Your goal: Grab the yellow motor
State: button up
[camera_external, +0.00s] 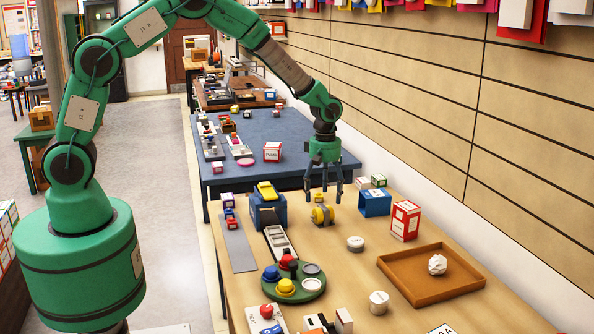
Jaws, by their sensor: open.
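The yellow motor (322,214) sits on the wooden table, a small rounded yellow body with a darker part on its left. My gripper (323,194) hangs above it, pointing down, with its fingers spread apart and nothing held between them. The fingertips appear a little above the motor. I cannot tell from this view whether they are exactly over it in depth.
A blue box with a yellow item on top (268,208) stands left of the motor. A blue open box (375,203) and a red-and-white box (405,221) stand to the right. A wooden tray (398,267), white round containers (356,243) and a green round tray (312,291) are nearer.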

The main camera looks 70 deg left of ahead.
aim_at(324, 206)
jog(key=shift+f, duration=0.75)
jog(key=shift+s+d+f+b, duration=0.15)
jog(key=shift+f+b, duration=0.65)
jog(key=shift+f, duration=1.8)
jog(key=c, duration=1.9)
